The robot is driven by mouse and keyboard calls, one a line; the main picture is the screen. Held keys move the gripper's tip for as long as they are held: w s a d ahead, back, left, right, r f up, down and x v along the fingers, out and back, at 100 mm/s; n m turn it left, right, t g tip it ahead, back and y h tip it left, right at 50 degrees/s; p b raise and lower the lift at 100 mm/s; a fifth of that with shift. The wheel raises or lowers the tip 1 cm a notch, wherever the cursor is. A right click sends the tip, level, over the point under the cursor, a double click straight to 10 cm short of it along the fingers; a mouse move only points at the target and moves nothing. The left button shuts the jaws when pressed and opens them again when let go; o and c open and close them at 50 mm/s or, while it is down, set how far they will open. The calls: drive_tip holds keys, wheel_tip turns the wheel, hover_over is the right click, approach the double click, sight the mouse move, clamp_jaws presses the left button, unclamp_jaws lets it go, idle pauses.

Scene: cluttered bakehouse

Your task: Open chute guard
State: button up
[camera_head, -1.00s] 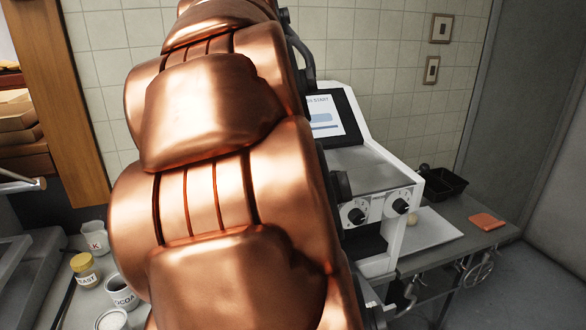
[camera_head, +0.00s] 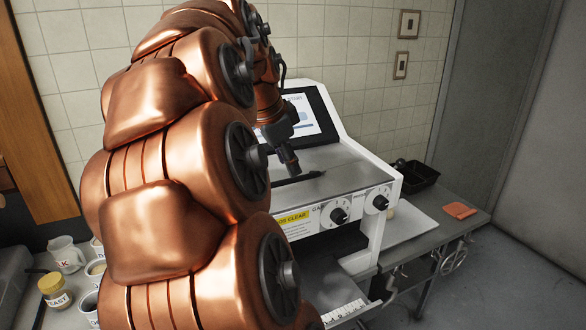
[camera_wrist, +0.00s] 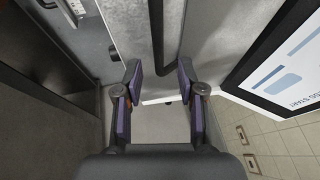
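The white dough machine (camera_head: 372,215) stands on the bench with a flat grey top cover (camera_head: 345,172), which looks like the chute guard and lies level. A dark bar (camera_head: 298,180) lies along its near left edge. My gripper (camera_head: 289,163) is just above this bar and the cover, partly hidden by my copper arm. In the wrist view my gripper (camera_wrist: 160,82) is open, its two purple-padded fingers apart. A grey panel with a dark bar (camera_wrist: 157,35) shows beyond the fingertips. I see nothing held between them; contact with the bar cannot be told.
A tilted screen (camera_head: 305,115) rises behind the cover, close to my gripper. Knobs (camera_head: 339,215) and a yellow label (camera_head: 292,220) are on the front. A black tray (camera_head: 418,175) and an orange cloth (camera_head: 460,210) lie right. Jars (camera_head: 55,290) stand left.

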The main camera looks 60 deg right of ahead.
sight(293, 179)
drive_tip(key=shift+p+x, duration=0.55)
drive_tip(key=shift+x, duration=1.4)
clamp_jaws()
